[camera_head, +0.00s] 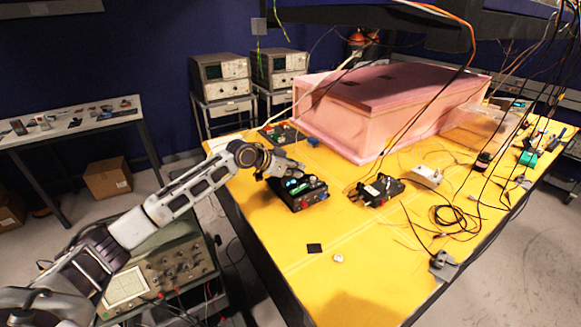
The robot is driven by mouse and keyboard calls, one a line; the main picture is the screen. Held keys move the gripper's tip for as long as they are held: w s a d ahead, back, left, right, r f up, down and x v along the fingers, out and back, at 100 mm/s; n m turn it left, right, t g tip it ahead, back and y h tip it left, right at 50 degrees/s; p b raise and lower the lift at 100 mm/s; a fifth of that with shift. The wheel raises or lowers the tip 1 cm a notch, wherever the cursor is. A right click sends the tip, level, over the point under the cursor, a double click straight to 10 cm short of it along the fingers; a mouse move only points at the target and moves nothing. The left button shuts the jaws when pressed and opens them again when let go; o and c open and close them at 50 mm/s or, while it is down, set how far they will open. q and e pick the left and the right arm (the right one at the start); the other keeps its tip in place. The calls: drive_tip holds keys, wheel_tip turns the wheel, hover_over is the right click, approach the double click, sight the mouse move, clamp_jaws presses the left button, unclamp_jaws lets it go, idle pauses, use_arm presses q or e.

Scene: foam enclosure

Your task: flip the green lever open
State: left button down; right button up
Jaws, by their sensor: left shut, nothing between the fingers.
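A small black box (305,199) with a green part (297,185) on top sits on the yellow table (290,240), near its left edge. The lever's own shape and position are too small to tell. My left arm comes in from the lower left. My left gripper (284,168) is shut and empty, right beside the black box at its upper left. I cannot tell whether it touches the box. My right gripper is not in view.
A pink foam enclosure (385,95) stands behind on the table. Another black device (380,190) and a white box (427,176) lie to the right, with loose cables around them. A small black square (314,248) lies in front. The table's front middle is mostly clear.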

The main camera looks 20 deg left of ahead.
sight(303, 185)
use_arm(q)
drive_tip(key=f, duration=0.1)
drive_tip(key=w+d+f, duration=0.1)
drive_tip(key=f, duration=0.1)
drive_tip(key=shift+w+p, duration=0.15)
drive_tip(key=shift+p, duration=0.2)
drive_tip(key=shift+w+f, duration=0.1)
drive_tip(key=shift+f, duration=0.5)
drive_tip(key=shift+d+f, duration=0.1)
drive_tip(key=shift+f, duration=0.1)
drive_tip(key=shift+w+d+f, duration=0.3)
drive_tip(key=shift+f, duration=0.2)
drive_tip(key=shift+s+a+r, duration=0.1)
drive_tip(key=shift+a, duration=0.05)
drive_tip(key=shift+s+a, duration=0.1)
drive_tip(key=shift+s+a+r+p, duration=0.1)
drive_tip(key=shift+s+a+p, duration=0.2)
drive_tip(key=shift+s+p, duration=0.1)
